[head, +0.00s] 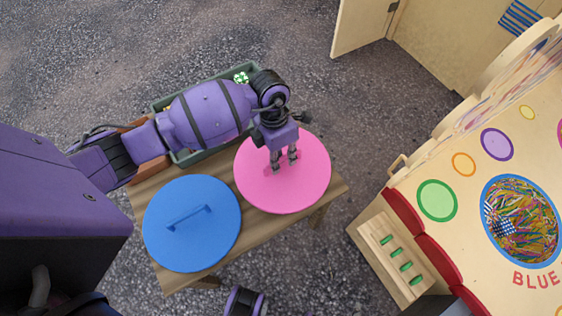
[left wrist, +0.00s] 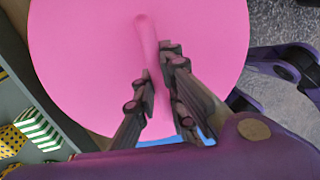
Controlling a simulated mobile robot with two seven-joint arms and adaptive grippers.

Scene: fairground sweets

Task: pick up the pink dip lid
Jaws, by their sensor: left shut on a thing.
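The pink dip lid (head: 310,190) is a flat pink disc over the right part of the wooden table in the head view. It fills much of the left wrist view (left wrist: 90,50). My left gripper (head: 283,167) reaches down over it and is shut on its raised bar handle (left wrist: 146,42). The gripper's two fingers (left wrist: 160,100) stand on either side of the handle in the left wrist view. I cannot tell whether the lid rests on something or hangs clear.
A blue lid (head: 190,245) with a bar handle is beside the pink lid on the wooden table (head: 152,197). A green-grey crate (head: 202,153) with wrapped things lies behind, partly under my left arm. A painted fairground stall (head: 440,235) with a wooden peg board (head: 385,270) stands at the right.

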